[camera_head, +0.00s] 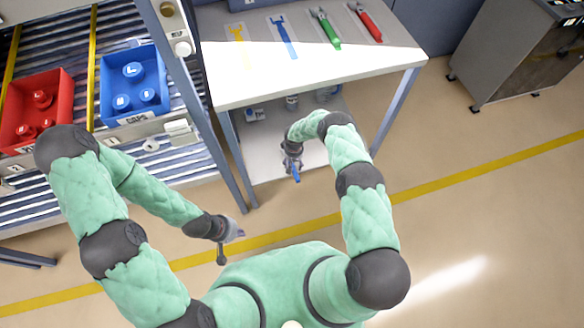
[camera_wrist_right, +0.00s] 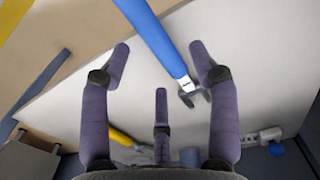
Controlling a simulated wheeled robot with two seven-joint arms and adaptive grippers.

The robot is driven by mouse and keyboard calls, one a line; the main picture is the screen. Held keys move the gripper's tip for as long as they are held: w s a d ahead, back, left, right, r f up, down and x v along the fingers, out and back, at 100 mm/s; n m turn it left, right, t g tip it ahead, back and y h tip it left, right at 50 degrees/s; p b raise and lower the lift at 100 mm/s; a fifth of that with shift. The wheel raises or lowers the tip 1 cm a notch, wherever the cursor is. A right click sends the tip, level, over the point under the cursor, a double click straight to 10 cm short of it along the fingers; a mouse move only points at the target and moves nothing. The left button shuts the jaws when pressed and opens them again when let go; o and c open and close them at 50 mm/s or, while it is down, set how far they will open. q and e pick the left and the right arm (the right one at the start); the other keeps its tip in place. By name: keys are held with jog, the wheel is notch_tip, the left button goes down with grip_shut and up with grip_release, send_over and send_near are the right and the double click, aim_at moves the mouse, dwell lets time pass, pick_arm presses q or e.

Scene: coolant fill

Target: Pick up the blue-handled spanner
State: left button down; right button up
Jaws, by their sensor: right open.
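The blue-handled spanner (camera_wrist_right: 160,42) shows in the right wrist view, its grey jaw end over the white surface and its handle running out of the top. In the head view, part of its blue handle (camera_head: 296,173) shows just below my right gripper (camera_head: 292,158), which hides the rest. My right gripper (camera_wrist_right: 160,70) is open with its fingers spread. The handle lies beyond and between the two upper fingertips, with no grip on it. My left gripper (camera_head: 232,236) hangs low over the floor, away from the spanner; its fingers are too small to read.
The white tabletop (camera_head: 235,85) carries flat yellow (camera_head: 238,42) and blue (camera_head: 283,38) tool shapes, plus green-handled (camera_head: 327,28) and red-handled (camera_head: 366,22) tools. A lower shelf (camera_head: 262,160) holds small items at its back. Red (camera_head: 62,82) and blue (camera_head: 108,108) bins stand left.

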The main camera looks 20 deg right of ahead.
aim_at(294, 167)
jog(key=shift+f+b, duration=0.65)
jog(key=shift+f, duration=0.95)
grip_shut()
jog(key=shift+r, duration=0.15)
